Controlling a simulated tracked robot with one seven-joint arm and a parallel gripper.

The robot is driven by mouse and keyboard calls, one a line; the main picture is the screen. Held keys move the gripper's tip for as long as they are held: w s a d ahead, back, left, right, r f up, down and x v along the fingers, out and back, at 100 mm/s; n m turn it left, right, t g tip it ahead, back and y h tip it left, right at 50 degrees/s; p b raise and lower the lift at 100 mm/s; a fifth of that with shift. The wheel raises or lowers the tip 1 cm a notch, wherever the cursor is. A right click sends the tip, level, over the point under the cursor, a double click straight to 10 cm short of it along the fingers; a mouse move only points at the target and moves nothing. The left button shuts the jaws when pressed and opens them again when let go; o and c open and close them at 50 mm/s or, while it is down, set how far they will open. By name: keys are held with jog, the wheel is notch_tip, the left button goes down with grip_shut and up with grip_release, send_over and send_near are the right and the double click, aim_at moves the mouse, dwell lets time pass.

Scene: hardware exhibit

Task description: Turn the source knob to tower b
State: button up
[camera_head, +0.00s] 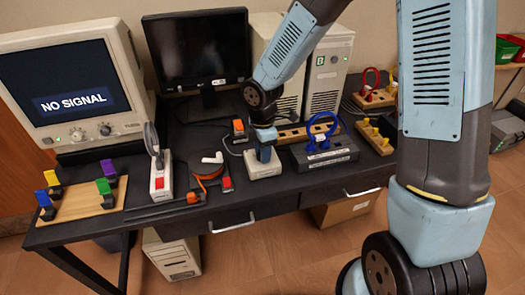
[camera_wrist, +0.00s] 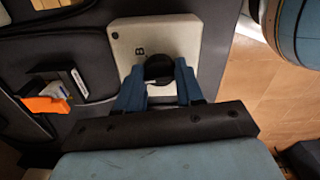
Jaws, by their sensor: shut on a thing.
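The source knob (camera_wrist: 158,67) is a round black knob on a pale square switch box (camera_wrist: 185,37). A letter B and a small dark dot show on the box's face; the knob's pointer is not clear. My gripper (camera_wrist: 160,76) has its blue fingers on both sides of the knob and is shut on it. In the head view the switch box (camera_head: 262,164) sits near the desk's front edge, with my gripper (camera_head: 264,143) over it, hiding the knob. Tower B (camera_head: 326,72), beige with a B label, stands behind. The CRT monitor (camera_head: 75,78) reads NO SIGNAL.
A dark box with a blue handle (camera_head: 320,135) is just right of the switch box. A wooden board with coloured clips (camera_head: 85,200) is at far left. A black monitor (camera_head: 199,50) stands behind.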

jog(key=m, duration=1)
jog(key=shift+w+m, duration=0.1)
jog(key=shift+m, duration=0.2)
dwell(0.4)
jog(key=o, duration=1)
jog(key=shift+r, duration=0.1)
notch_tip(320, 180, up, 14)
jog(key=shift+f, duration=0.25)
